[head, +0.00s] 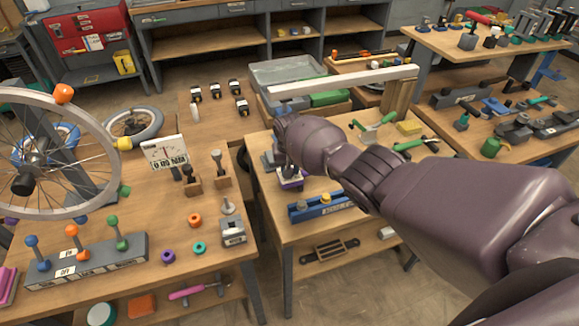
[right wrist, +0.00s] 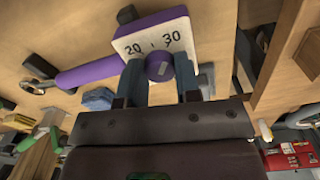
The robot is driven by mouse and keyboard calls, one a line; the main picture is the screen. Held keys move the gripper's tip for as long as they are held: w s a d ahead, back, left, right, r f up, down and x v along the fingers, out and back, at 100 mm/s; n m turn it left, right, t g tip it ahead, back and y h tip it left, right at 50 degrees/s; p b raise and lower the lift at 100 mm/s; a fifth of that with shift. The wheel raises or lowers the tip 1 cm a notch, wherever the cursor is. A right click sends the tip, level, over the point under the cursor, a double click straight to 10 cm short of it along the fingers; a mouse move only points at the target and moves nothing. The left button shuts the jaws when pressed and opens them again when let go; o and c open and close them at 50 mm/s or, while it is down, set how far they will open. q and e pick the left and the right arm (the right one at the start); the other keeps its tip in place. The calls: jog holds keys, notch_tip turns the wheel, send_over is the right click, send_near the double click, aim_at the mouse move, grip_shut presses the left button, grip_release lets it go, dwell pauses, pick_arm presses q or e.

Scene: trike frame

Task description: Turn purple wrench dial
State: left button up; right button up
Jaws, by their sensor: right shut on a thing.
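The purple wrench (right wrist: 100,71) lies on the bench, with its purple handle reaching left in the right wrist view. Its white scale plate (right wrist: 178,37) shows the numbers 20 and 30. The round purple dial (right wrist: 158,66) sits at the plate's edge, with a pale mark on its face. My right gripper (right wrist: 159,72) has one finger on each side of the dial and is shut on it. In the head view my right arm hides most of the wrench; only a purple and white bit (head: 291,184) shows. My left gripper is not in view.
A blue tray (head: 322,207) lies in front of my right gripper. A pale beam (head: 340,81) on a wooden post spans behind it. Green-handled tools (head: 375,130) lie right of it. The left bench holds a spoked wheel (head: 75,205), a gauge (head: 166,153) and a rack with knobs (head: 88,262).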

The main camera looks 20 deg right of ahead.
jog(key=shift+m, duration=0.3)
jog(key=o, duration=0.9)
jog(key=shift+o, duration=0.2)
jog(key=shift+r+p, duration=0.4)
jog(key=shift+r, duration=0.15)
pick_arm(q)
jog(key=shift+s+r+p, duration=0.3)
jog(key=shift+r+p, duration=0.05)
jog(key=shift+p, duration=0.1)
pick_arm(e)
notch_tip(320, 180, up, 10)
jog(key=shift+a+f, duration=0.15)
